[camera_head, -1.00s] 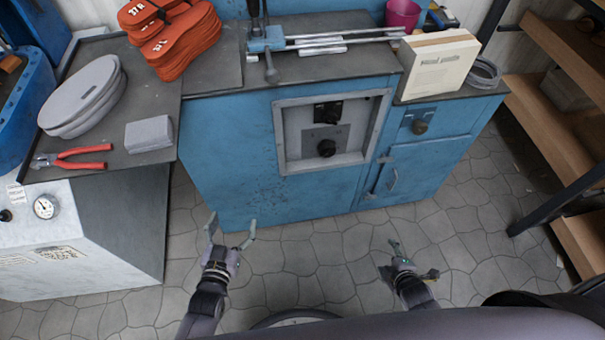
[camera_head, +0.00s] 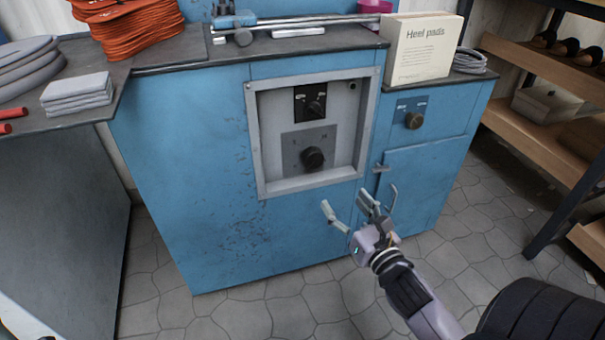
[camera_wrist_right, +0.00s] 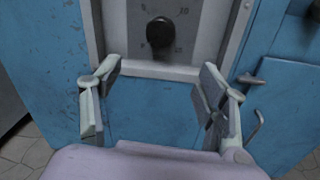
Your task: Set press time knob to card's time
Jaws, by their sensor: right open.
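A black round knob (camera_head: 313,158) sits on a grey dial plate in the recessed panel (camera_head: 285,186) of the blue cabinet. Above it is a smaller black switch knob (camera_head: 316,106). The lower knob also shows in the right wrist view (camera_wrist_right: 160,32), with marks around it too small to read surely. My right gripper (camera_head: 352,202) is open and empty, low in front of the panel's bottom right part. In the right wrist view, its spread fingers (camera_wrist_right: 160,67) lie below the knob, apart from it. I cannot make out a time card. My left gripper is out of view.
A raised metal frame (camera_head: 257,140) surrounds the panel. A Heel pads box (camera_head: 422,50) stands on top. Wooden shelves (camera_head: 545,75) stand at the right. The floor in front is clear.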

